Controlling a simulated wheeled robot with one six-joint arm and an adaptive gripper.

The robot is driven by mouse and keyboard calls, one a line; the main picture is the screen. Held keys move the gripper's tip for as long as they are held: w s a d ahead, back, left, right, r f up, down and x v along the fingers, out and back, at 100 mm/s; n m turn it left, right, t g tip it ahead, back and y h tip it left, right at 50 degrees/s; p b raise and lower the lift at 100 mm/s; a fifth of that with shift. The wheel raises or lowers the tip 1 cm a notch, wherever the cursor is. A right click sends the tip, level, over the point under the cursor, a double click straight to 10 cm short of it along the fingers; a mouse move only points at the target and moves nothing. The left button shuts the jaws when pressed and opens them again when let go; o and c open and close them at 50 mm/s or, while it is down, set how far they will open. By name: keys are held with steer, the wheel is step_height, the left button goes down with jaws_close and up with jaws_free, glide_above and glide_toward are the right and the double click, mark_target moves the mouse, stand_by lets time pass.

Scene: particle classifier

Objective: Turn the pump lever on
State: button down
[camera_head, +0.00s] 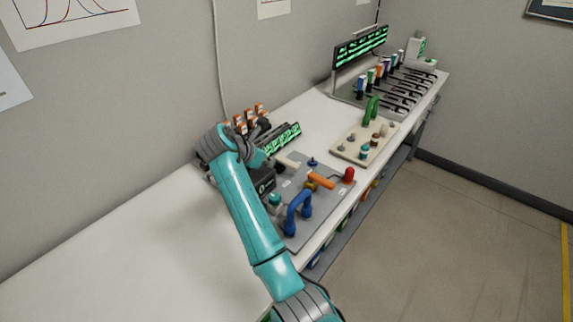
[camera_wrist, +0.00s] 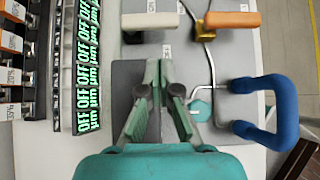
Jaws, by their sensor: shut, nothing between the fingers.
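A grey control panel (camera_head: 318,212) on the bench carries several levers, and I cannot read which is labelled as the pump. It has a blue U-shaped handle (camera_head: 298,210), an orange handle (camera_head: 320,180) and a white handle (camera_head: 290,160). In the wrist view the orange handle (camera_wrist: 232,19) and white handle (camera_wrist: 150,20) lie ahead, and the blue handle (camera_wrist: 278,110) is to the right. My gripper (camera_wrist: 158,72) is shut and empty, over the panel, left of the blue handle and apart from it. In the head view my arm hides its fingertips.
A teal knob (camera_wrist: 201,108) sits between my gripper and the blue handle. A display (camera_wrist: 87,65) with green "OFF" text stands left of my gripper. In the head view, a red knob (camera_head: 348,174) and a beige panel (camera_head: 365,143) with a green handle are farther right. The near-left bench is clear.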

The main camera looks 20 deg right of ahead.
mark_target(287, 165)
steer(key=shift+d, duration=0.1)
steer(key=x, duration=1)
